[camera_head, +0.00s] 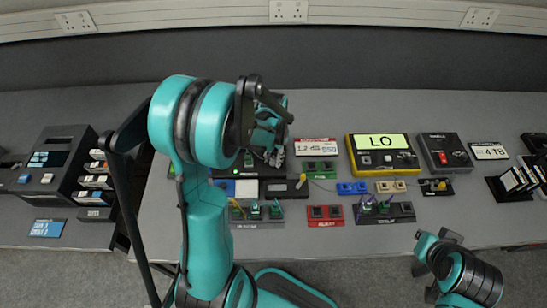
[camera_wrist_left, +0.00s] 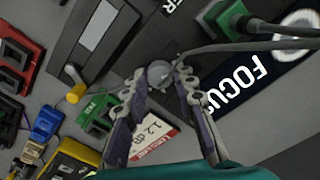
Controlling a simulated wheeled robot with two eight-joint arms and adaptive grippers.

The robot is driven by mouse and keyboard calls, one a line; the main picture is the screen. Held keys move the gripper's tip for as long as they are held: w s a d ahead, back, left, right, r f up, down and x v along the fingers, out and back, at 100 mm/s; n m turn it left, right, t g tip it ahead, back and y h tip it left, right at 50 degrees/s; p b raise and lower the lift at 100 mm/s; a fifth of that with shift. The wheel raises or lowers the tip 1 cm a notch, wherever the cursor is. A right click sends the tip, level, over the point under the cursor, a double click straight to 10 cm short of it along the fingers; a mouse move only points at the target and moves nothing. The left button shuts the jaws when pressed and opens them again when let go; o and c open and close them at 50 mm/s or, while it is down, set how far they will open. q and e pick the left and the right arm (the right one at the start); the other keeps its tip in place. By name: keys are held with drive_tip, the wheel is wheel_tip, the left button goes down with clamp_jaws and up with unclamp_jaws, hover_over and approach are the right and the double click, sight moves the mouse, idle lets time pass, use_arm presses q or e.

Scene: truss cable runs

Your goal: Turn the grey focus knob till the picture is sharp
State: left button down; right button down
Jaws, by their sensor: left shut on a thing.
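The grey focus knob (camera_wrist_left: 158,74) shows in the left wrist view as a small round knob on a dark unit. My left gripper (camera_wrist_left: 161,80) is shut on it, with one fingertip on each side. A dark label reading FOCUS (camera_wrist_left: 238,88) lies beside it to the right. In the head view, my left gripper (camera_head: 268,148) is over the bench, and my own arm hides the knob there. I cannot make out the sharpness of any picture. My right gripper (camera_head: 430,248) is low at the right, apart from the bench things; its jaws are unclear.
A green plug with a grey cable (camera_wrist_left: 228,18) is close to the fingers. A yellow meter reading LO (camera_head: 382,154), a dark box with a red switch (camera_head: 445,152) and several small connector blocks stand to the right. A dark console (camera_head: 60,165) stands left.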

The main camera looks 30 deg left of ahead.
sight(274, 160)
use_arm(q)
drive_tip(key=m, duration=0.5)
drive_tip(key=shift+b, duration=0.3)
idle(0.4)
drive_tip(key=c, duration=1.2)
unclamp_jaws()
wheel_tip(274, 160, up, 12)
